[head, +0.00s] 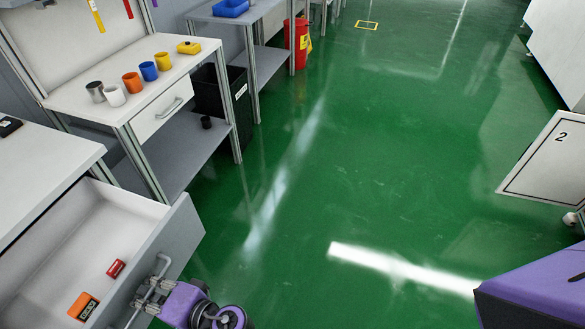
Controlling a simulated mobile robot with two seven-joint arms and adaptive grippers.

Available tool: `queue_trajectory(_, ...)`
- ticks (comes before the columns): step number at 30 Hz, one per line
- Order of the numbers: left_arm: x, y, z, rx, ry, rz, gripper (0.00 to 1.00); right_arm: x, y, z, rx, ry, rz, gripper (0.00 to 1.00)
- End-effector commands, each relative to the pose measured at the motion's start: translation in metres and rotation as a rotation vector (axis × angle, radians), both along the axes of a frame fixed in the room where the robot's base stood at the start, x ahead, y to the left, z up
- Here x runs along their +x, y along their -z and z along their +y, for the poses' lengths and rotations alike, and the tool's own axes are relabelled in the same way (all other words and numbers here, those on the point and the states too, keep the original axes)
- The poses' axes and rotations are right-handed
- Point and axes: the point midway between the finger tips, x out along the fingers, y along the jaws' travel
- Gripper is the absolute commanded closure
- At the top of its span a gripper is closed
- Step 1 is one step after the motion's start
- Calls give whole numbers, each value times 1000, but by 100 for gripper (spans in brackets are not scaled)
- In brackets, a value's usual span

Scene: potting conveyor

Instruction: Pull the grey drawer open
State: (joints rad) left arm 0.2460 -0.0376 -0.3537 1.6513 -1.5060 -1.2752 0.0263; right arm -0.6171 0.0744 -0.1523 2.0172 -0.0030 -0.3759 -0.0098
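The grey drawer (178,243) at the lower left stands pulled out from under a white-topped bench. Its inside is visible, with an orange box (83,306) and a small red item (115,268) lying on its floor. A bar handle (163,266) is fixed on its front face. My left gripper (147,298) is at this handle, its grey fingers closed around the bar. The lower end of the handle is partly hidden by the fingers. My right gripper is out of view; only a purple part of my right arm shows at the lower right.
A second bench (180,70) holds several coloured cups and has a shut white drawer (163,107). A black bin (222,95) and a red bin (299,45) stand beyond. A white cabinet marked 2 (548,165) is at the right. The green floor (340,170) between is clear.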

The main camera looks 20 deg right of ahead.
Motion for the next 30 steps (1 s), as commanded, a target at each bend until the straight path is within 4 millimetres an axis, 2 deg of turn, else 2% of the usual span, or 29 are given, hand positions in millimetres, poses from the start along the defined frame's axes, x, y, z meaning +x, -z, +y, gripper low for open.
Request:
queue_trajectory(1,1,-4,0,3,-1,-6,97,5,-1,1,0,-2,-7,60)
queue_trajectory(4,1,-4,0,2,-1,-7,84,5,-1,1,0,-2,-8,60)
queue_trajectory(11,1,-2,0,1,-1,-5,83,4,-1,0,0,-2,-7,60)
queue_trajectory(13,0,-2,-1,1,0,-3,83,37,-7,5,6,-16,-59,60)
queue_trajectory(14,0,-2,-2,1,0,-3,83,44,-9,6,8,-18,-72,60)
queue_trajectory(27,-40,-15,-49,-1,0,-3,83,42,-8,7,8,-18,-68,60)
queue_trajectory(30,-46,-17,-54,1,0,-3,83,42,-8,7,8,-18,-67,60)
